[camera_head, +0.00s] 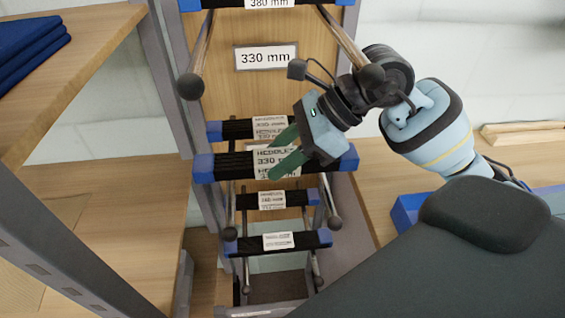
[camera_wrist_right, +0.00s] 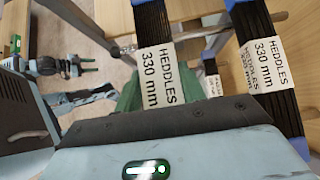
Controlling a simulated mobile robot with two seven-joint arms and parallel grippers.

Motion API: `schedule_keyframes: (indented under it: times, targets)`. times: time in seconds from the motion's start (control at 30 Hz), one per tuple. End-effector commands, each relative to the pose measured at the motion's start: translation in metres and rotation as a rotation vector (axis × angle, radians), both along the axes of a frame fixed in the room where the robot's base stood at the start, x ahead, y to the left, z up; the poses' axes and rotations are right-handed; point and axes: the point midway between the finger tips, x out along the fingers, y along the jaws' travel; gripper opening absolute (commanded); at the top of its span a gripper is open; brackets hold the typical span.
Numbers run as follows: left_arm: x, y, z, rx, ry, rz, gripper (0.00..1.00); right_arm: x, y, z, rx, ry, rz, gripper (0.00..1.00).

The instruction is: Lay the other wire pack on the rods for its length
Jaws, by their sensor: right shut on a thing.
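My right gripper (camera_head: 277,160) is shut on a wire pack (camera_head: 230,167), a black bundle with blue ends and a white "HEDDLES 330 mm" label; the pack also shows in the right wrist view (camera_wrist_right: 157,75). It is roughly level, across a pair of ball-ended rods (camera_head: 333,208); I cannot tell whether it touches them. A second 330 mm pack (camera_head: 236,129) lies just behind, parallel and a little apart; it shows in the wrist view (camera_wrist_right: 266,65). A "330 mm" sign (camera_head: 266,57) is on the back panel. My left gripper (camera_wrist_right: 88,64) is small in the wrist view, away from the rack; its jaw state is unclear.
Another pair of ball-ended rods (camera_head: 190,87) juts out above, with a 380 mm pack (camera_head: 269,4) at the top edge. Smaller packs (camera_head: 277,241) lie on rods below. Rack posts (camera_head: 170,95) and wooden shelves (camera_head: 100,190) stand at the left.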

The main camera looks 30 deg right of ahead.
Motion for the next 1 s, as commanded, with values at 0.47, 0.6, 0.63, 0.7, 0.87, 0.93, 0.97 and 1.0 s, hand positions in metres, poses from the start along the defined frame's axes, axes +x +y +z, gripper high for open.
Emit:
schedule_keyframes:
  times: [0.47,0.6,0.63,0.7,0.87,0.93,0.97,1.0]
  targets:
    - [-0.016,0.0,-0.024,0.003,0.046,-0.002,0.46,0.013,-0.006,-0.026,0.001,0.002,-0.001,0.0]
    - [-0.015,0.0,-0.025,0.001,0.043,-0.003,0.46,0.012,-0.006,-0.03,0.001,0.0,0.001,0.0]
    - [-0.014,0.0,-0.025,0.001,0.041,-0.003,0.46,0.012,-0.006,-0.03,0.001,0.0,0.001,0.0]
    - [-0.012,0.0,-0.025,0.0,0.037,-0.002,0.46,0.012,-0.006,-0.031,0.002,-0.001,0.0,0.0]
    - [-0.009,-0.001,-0.024,0.0,0.033,-0.002,0.46,0.012,-0.006,-0.03,0.002,-0.003,0.0,0.0]
    - [-0.009,-0.001,-0.024,0.0,0.032,-0.001,0.46,0.012,-0.006,-0.03,0.002,-0.003,0.0,0.0]
    - [-0.009,-0.001,-0.024,0.0,0.032,-0.001,0.46,0.012,-0.006,-0.03,0.002,-0.003,0.0,0.0]
    - [-0.01,-0.001,-0.024,-0.001,0.033,-0.001,0.46,0.012,-0.006,-0.03,0.002,-0.003,0.0,0.0]
